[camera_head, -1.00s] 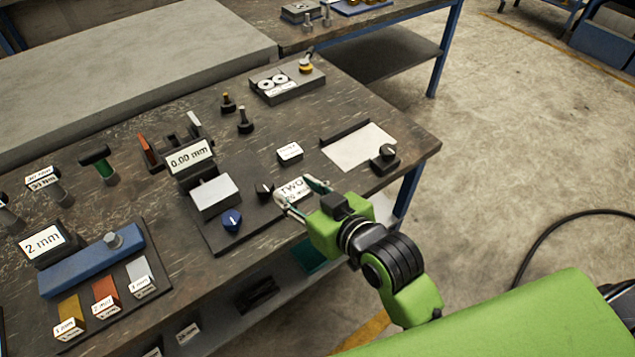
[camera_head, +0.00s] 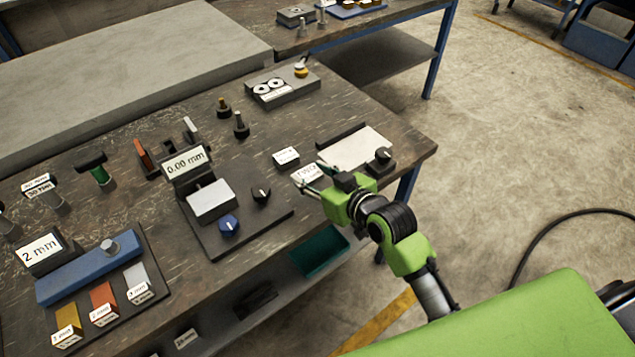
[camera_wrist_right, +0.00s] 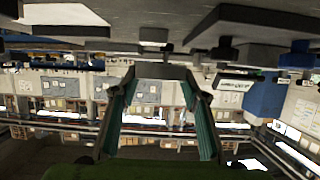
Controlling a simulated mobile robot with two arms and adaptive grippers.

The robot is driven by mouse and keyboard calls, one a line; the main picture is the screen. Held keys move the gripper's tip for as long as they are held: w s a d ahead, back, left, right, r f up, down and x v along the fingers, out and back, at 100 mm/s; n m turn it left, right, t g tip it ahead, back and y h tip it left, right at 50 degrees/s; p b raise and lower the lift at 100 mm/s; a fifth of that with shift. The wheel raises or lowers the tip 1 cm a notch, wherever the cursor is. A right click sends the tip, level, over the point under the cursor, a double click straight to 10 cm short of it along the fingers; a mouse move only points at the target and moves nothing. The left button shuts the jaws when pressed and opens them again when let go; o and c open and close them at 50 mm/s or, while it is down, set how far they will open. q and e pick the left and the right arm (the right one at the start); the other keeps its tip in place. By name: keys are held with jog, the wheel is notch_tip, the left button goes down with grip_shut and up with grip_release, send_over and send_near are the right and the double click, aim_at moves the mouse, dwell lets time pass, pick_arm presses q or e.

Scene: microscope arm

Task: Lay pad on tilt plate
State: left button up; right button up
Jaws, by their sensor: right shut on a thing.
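My right gripper (camera_head: 313,178) is shut on a small block with a white label reading "TWO" (camera_head: 306,173), which I take to be the pad. In the right wrist view, its dark side (camera_wrist_right: 162,71) shows between the green-lined fingers. The pad is near the left front corner of a flat white plate (camera_head: 350,150) with a black bar behind it and a black knob (camera_head: 381,158) at its right. This plate is likely the tilt plate. I cannot tell the pad's exact height. My left gripper is not in view.
A similar small labelled block (camera_head: 286,158) stands left of the plate. Further left is a dark base (camera_head: 240,223) with a "0.00 mm" display, a pale block and two knobs. A grey tray with two white rings (camera_head: 268,90) is behind. The table's front edge is close.

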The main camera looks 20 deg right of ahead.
aim_at(317, 185)
jog(key=f, duration=0.1)
jog(key=w+d+f, duration=0.1)
jog(key=w+f, duration=0.1)
jog(key=shift+w+d+f, duration=0.1)
jog(key=shift+d, duration=0.15)
jog(key=shift+w+d+f, duration=0.15)
jog(key=shift+f, duration=0.4)
jog(key=shift+w+d+f, duration=0.15)
jog(key=shift+f, duration=0.4)
jog(key=shift+f+p, duration=0.3)
jog(key=shift+p, duration=0.05)
jog(key=shift+f, duration=0.4)
jog(key=shift+f, duration=0.1)
jog(key=o, duration=1.1)
jog(key=shift+f, duration=0.15)
jog(key=o, duration=0.4)
